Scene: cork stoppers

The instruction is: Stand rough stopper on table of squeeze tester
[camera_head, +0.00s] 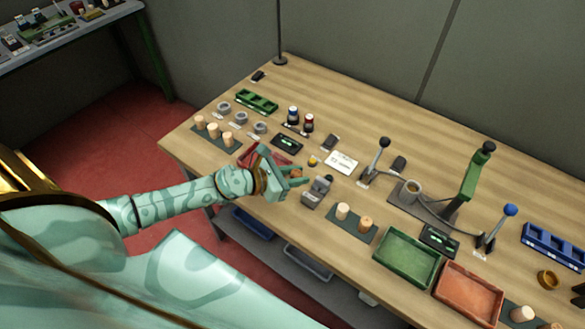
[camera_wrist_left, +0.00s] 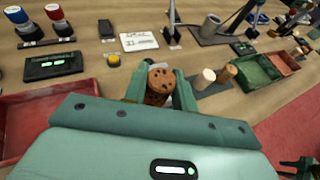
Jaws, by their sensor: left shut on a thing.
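My left gripper (camera_head: 297,178) is over the front left part of the bench. In the left wrist view its two teal fingers (camera_wrist_left: 160,90) are shut on a brown, pitted rough stopper (camera_wrist_left: 160,80), held upright between them. In the head view the stopper is mostly hidden by the gripper. A small grey metal device (camera_head: 317,191) stands just right of the gripper. I cannot tell for sure which device is the squeeze tester. A dark forked shape (camera_wrist_left: 296,168) at the wrist view's lower right may be my right gripper; its state is unclear.
A pale and a brown stopper (camera_head: 366,223) stand on a dark mat to the right. A green tray (camera_head: 408,258) and an orange tray (camera_head: 467,294) lie along the front edge. A lever (camera_head: 378,155) and a green post (camera_head: 470,180) rise behind. A red tray lies left (camera_wrist_left: 30,115).

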